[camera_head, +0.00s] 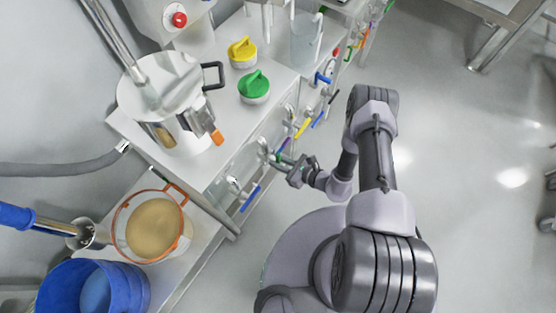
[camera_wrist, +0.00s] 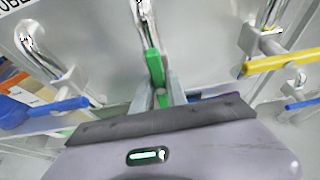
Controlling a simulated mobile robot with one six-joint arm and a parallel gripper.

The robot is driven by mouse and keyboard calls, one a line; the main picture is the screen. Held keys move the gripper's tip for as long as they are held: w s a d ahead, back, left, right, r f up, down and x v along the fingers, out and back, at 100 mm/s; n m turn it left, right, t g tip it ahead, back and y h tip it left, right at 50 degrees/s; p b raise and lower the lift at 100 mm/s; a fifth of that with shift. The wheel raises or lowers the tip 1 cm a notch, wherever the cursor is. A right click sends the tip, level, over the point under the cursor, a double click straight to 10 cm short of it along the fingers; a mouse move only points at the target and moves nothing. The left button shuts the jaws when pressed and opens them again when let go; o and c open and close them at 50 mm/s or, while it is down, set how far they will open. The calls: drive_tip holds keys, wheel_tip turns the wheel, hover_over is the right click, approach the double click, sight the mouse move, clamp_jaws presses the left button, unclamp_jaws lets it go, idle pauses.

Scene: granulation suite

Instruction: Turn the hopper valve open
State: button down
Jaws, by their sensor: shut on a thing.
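A row of lever valves with coloured handles runs along the front of the white bench. The lever hangs from a shiny metal valve body (camera_wrist: 143,14). The fingers and palm hide its lower end. I cannot read a label that names this valve as the hopper valve.
A blue lever (camera_wrist: 50,108) is on the left, a yellow lever (camera_wrist: 282,61) on the right, both close by. A steel vessel (camera_head: 170,105) and a green knob (camera_head: 254,86) stand on the bench. An orange-rimmed bowl (camera_head: 125,232) is at lower left.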

idle(0.4)
drive_tip(key=c, duration=1.3)
unclamp_jaws()
drive_tip(key=p+v, duration=0.4)
drive_tip(key=v, duration=1.3)
drive_tip(key=shift+s+d, duration=0.1)
drive_tip(key=shift+s, duration=0.1)
